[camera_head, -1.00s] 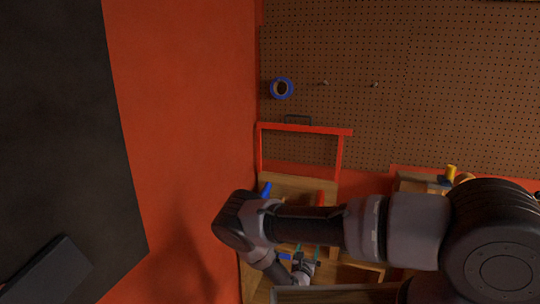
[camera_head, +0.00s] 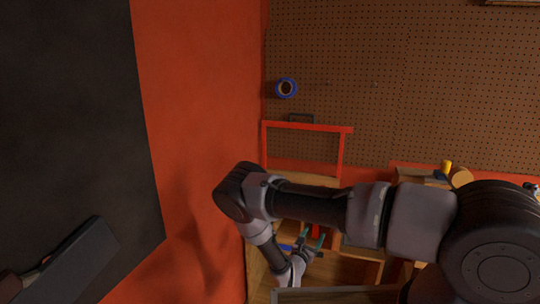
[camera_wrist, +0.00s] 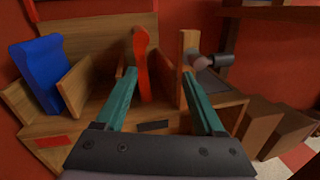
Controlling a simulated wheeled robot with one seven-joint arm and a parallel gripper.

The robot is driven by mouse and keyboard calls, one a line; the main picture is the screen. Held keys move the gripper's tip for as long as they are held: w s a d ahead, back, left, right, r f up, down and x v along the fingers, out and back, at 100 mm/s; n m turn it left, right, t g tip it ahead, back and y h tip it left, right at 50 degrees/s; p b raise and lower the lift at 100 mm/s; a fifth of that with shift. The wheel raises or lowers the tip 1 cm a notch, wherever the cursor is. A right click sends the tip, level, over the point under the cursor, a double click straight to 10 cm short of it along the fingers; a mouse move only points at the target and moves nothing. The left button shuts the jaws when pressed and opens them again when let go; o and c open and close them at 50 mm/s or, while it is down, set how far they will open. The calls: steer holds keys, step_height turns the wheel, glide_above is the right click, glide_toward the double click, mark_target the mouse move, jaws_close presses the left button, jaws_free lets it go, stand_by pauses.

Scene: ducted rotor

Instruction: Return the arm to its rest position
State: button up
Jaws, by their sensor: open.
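My gripper (camera_wrist: 160,85) shows in the wrist view as two green fingers spread apart, with nothing held between them. In the head view my gripper (camera_head: 310,243) is small, low in the picture, below my bent elbow and in front of the wooden rack. In the wrist view a red object (camera_wrist: 142,65) stands in a wooden slot beyond the fingers, seen in the gap between them. A blue object (camera_wrist: 40,72) stands in the slot at the left. Whether a finger touches the wood, I cannot tell.
A wooden rack (camera_wrist: 85,75) with dividers lies ahead of my gripper. A dark-headed tool (camera_wrist: 215,62) sits at its right. In the head view a red frame (camera_head: 305,127) stands by the pegboard (camera_head: 400,80), where blue tape (camera_head: 286,88) hangs.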

steer(key=s+d+r+m+g+h, duration=0.1)
steer(key=s+d+r+m+g, duration=0.1)
steer(key=d+r+m+g, duration=0.45)
steer(key=s+d+r+m+g, duration=0.1)
steer(key=s+r+m+g, duration=0.25)
steer(key=r+m, duration=0.65)
steer(key=s+d+r+m+g+h, duration=0.15)
steer(key=d+r+m+g, duration=0.3)
steer(key=r, duration=0.85)
steer(key=s+a+r+m+t+y, duration=0.2)
steer(key=s+r+m+y, duration=0.4)
steer(key=s+r, duration=0.5)
steer(key=s+a+r+m+t+y, duration=0.2)
steer(key=s+r+m+y, duration=0.3)
steer(key=s+r, duration=0.7)
step_height(320, 180, up, 4)
steer(key=shift+f+m+t+y, duration=0.1)
steer(key=shift+m+t+y, duration=0.3)
steer(key=shift+t+y, duration=0.6)
